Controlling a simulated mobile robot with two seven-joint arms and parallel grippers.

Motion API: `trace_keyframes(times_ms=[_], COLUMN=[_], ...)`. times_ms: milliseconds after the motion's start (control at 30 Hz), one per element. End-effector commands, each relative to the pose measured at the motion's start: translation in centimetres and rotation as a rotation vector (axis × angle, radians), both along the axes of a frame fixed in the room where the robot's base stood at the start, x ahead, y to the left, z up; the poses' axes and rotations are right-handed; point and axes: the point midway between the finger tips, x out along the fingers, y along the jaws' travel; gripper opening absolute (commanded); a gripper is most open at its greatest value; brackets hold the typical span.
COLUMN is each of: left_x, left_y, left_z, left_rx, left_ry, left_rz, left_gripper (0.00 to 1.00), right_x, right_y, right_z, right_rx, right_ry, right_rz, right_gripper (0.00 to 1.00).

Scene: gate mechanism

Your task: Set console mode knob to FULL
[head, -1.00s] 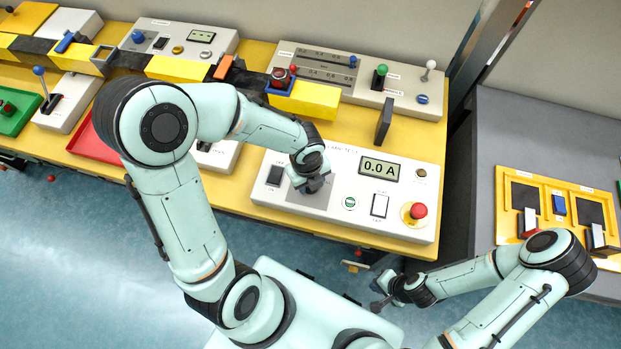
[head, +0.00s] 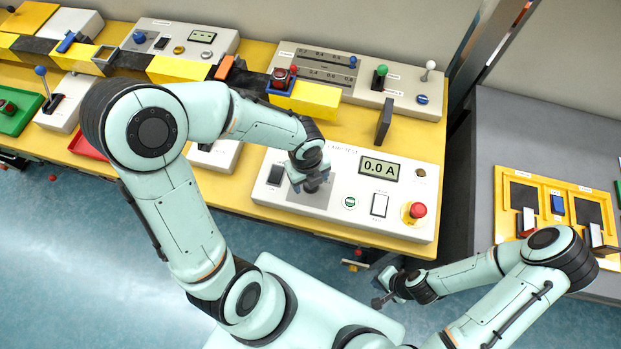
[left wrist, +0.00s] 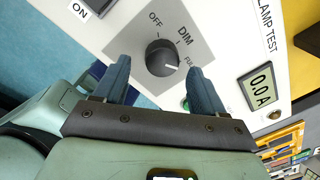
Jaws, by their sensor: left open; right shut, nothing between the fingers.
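The console mode knob (left wrist: 162,57) is a round dark knob on a grey square plate, in the left wrist view. OFF, DIM and a partly hidden FULL label are printed around it. Its white mark is on the lower right side, pointing below DIM towards FULL; I cannot tell if it lines up exactly. My left gripper (head: 311,186) is open over the white console (head: 330,208), hiding the knob in the head view. In the left wrist view its blue fingers stand either side of the knob, apart from it. My right gripper (head: 380,302) is shut and empty, off the table's front edge.

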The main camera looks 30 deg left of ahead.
Motion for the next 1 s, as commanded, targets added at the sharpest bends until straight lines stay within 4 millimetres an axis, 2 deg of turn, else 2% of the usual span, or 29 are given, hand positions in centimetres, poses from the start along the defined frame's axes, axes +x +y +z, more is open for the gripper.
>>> trace_keyframes(times_ms=[33, 233, 400, 633, 1000], left_x=[0.4, 0.2, -0.2, -0.4, -0.5], left_y=[0.1, 0.2, 0.3, 0.4, 0.4], left_z=[1.7, 6.4, 9.2, 11.0, 11.2], left_rx=[0.000, -0.001, -0.001, 0.000, 0.000], left_ry=[-0.011, -0.014, -0.009, -0.004, -0.002], left_rz=[0.001, 0.002, -0.002, -0.002, -0.002], left_gripper=[0.70, 0.70, 0.70, 0.70, 0.70], right_x=[1.0, 2.7, 2.7, 2.5, 2.5], right_y=[0.0, 0.0, 0.0, 0.0, 0.0], right_z=[0.9, 2.3, 2.3, 2.1, 2.1], right_rx=[0.000, 0.000, 0.001, 0.000, 0.000], right_ry=[-0.011, -0.031, -0.030, -0.028, -0.028], right_rz=[0.000, 0.000, 0.000, 0.000, 0.000], right_gripper=[0.00, 0.00, 0.00, 0.00, 0.00])
